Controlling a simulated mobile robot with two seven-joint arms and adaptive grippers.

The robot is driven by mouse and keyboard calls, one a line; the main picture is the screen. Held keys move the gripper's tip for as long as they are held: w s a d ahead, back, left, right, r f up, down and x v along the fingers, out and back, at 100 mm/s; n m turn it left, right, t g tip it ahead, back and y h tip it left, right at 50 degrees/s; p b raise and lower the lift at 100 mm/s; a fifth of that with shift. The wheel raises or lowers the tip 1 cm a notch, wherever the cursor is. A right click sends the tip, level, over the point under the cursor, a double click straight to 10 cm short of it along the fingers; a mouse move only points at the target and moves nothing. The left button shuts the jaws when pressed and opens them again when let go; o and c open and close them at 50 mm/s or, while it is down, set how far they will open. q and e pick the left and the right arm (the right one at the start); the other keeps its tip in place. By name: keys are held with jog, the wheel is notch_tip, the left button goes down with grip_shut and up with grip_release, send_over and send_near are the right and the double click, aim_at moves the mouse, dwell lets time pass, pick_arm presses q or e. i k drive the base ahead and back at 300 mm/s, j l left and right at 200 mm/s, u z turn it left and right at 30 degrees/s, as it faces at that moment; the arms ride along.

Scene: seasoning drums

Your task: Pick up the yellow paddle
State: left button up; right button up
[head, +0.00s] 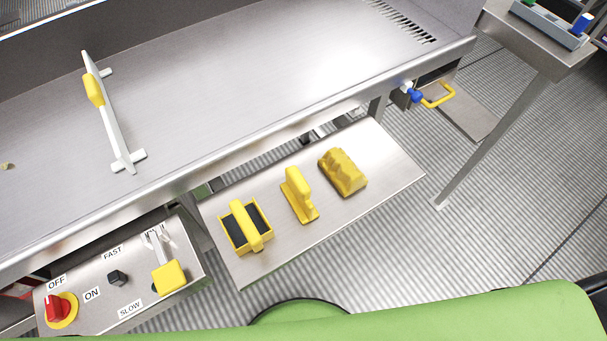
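Three yellow items stand on a small metal shelf below the steel worktop. The middle one (299,195) is an upright yellow piece with a flat base and looks most like a paddle. To its left is a yellow frame with dark panels and a yellow handle across the top (246,227). To its right is a lumpy yellow block (342,172). A yellow square piece (169,277) also sits on the control panel; I cannot tell which item is the paddle. Neither of my grippers is in view.
The steel worktop (230,75) is mostly clear, with a white bar with a yellow grip (111,120) at left. The control panel (90,270) has a red knob (57,307) and a black knob (118,278). A blue valve with yellow handle (437,97) juts out at right.

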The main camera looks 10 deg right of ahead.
aim_at(297, 191)
jog(key=z, duration=0.15)
jog(key=u, duration=1.95)
jog(key=z, duration=1.8)
jog(key=k+l+z, duration=0.1)
jog(key=k+l+u, duration=0.15)
jog(key=l, duration=0.35)
jog(key=k+l+u, duration=0.15)
jog(key=k+l, duration=0.25)
jog(key=k+l+u, duration=0.15)
jog(key=k+l, duration=0.2)
